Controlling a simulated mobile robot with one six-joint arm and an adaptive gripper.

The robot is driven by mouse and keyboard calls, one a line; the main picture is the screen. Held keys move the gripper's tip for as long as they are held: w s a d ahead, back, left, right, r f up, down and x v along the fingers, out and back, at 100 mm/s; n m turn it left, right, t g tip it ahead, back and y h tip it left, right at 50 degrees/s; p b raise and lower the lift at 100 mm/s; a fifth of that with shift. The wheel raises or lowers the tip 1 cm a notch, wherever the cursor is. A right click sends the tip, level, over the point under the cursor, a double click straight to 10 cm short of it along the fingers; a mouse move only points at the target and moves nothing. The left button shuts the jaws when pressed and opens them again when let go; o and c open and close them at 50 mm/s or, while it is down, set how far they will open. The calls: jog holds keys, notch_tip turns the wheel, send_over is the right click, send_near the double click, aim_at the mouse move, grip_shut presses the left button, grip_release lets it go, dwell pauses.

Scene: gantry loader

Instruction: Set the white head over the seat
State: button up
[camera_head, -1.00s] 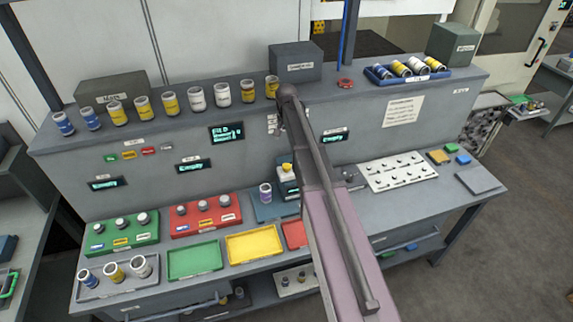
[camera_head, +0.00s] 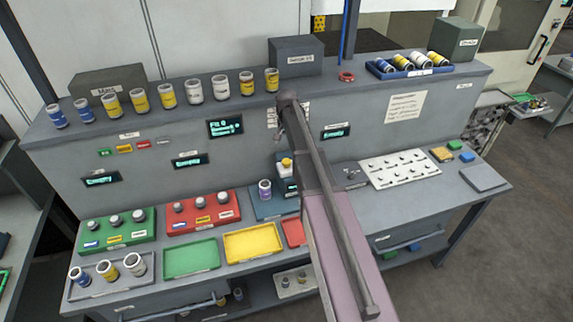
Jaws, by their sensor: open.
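A small white device with a yellow top (camera_head: 286,166) stands on the bench just left of my arm. It may be the white head, but I cannot tell for sure. Below it is a dark block, partly hidden by my arm. A blue plate (camera_head: 262,207) beside it bears a white can with a purple band (camera_head: 264,189). I cannot tell which part is the seat. My arm crosses the middle of the view, and its far end reaches the shelf front. My gripper cannot be made out.
Several cans line the upper shelf (camera_head: 180,78), with a blue rack (camera_head: 378,73) at right. Red (camera_head: 172,229) and green (camera_head: 92,248) stands, a green tray (camera_head: 190,272) and a yellow tray (camera_head: 252,256) fill the left bench. A white peg board (camera_head: 378,180) lies right of my arm.

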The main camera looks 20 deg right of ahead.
aim_at(287, 161)
jog(key=shift+f+b, duration=4.1)
jog(key=shift+f, duration=0.35)
grip_shut()
